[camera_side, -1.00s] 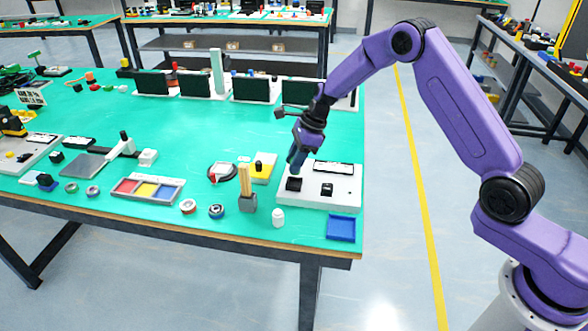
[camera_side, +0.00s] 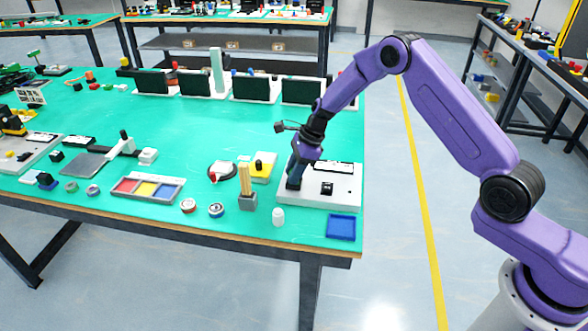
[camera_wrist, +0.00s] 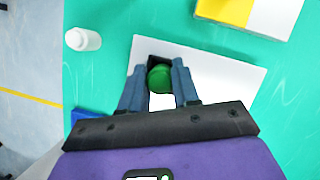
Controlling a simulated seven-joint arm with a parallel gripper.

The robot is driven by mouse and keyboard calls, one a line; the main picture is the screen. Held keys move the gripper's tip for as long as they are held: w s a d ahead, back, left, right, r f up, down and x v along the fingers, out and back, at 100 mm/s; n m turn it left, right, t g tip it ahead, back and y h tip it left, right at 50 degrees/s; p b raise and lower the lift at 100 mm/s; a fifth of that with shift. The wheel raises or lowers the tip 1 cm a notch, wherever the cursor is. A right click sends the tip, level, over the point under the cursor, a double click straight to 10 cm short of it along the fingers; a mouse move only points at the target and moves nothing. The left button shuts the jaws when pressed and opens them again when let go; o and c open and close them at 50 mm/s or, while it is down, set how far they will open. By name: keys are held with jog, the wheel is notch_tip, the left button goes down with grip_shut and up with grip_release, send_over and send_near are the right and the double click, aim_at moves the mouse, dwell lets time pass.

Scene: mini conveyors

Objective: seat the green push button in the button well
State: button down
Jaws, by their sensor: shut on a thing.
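The green push button (camera_wrist: 160,78) shows in the wrist view between the two fingers of my gripper (camera_wrist: 156,82), which is shut on it. A black well (camera_wrist: 157,59) on the white panel (camera_wrist: 218,72) shows just beyond and partly behind the button. In the side view my gripper (camera_side: 294,184) points down over the left part of the white panel (camera_side: 345,198) and covers most of that black well. The button is hidden there. I cannot tell whether the button touches the well or is still above it.
A second black part (camera_side: 327,188) sits on the panel to the right. A blue tray (camera_side: 341,229) and a white bottle (camera_side: 278,216) stand in front. A yellow-topped block (camera_side: 262,167) and a grey holder with sticks (camera_side: 247,202) stand to the left.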

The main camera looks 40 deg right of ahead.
jog(key=shift+f, duration=0.1)
jog(key=c, duration=0.8)
grip_release()
jog(key=shift+r, duration=0.3)
jog(key=v, duration=1.2)
jog(key=shift+r, duration=0.3)
